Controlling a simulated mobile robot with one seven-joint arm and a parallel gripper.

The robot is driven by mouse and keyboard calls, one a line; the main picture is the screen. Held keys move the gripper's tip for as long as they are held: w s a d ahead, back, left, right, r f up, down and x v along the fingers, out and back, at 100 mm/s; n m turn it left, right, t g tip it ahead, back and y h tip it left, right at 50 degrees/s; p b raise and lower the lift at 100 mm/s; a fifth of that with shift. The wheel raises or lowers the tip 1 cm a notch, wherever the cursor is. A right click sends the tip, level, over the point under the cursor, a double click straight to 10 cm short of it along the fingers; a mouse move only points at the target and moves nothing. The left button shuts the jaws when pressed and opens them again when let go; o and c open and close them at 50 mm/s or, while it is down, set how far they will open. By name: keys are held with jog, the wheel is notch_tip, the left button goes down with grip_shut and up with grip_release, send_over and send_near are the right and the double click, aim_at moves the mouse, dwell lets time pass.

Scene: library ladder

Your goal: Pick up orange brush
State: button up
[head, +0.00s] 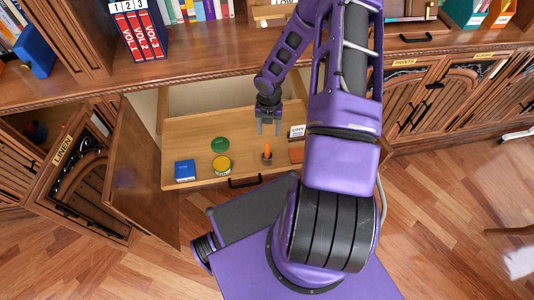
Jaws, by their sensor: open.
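The orange brush (267,148) shows in the head view as a small orange upright piece with a darker brownish base, in the open drawer (185,138). It is too small to tell whether it stands in a holder. My gripper (268,128) is open and empty, with its fingers pointing down. In the picture it is just above the brush and apart from it. I cannot tell its height over the drawer floor.
The drawer also holds a blue box (185,170), a yellow-topped tin (221,164), a green round thing (220,145), a white labelled card (297,131) and a reddish-brown block (297,155). An open cabinet door (142,175) stands to the left.

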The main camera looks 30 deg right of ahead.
aim_at(267, 143)
notch_tip(267, 143, down, 5)
jog(key=shift+r+b, duration=0.1)
jog(key=shift+b, duration=0.2)
jog(key=shift+a+f+b, duration=0.15)
jog(key=shift+f+b, duration=0.05)
jog(key=shift+f, duration=1.15)
jog(key=shift+a+f+b, duration=0.15)
jog(key=shift+f+b, duration=0.05)
jog(key=shift+f, duration=1.15)
grip_shut()
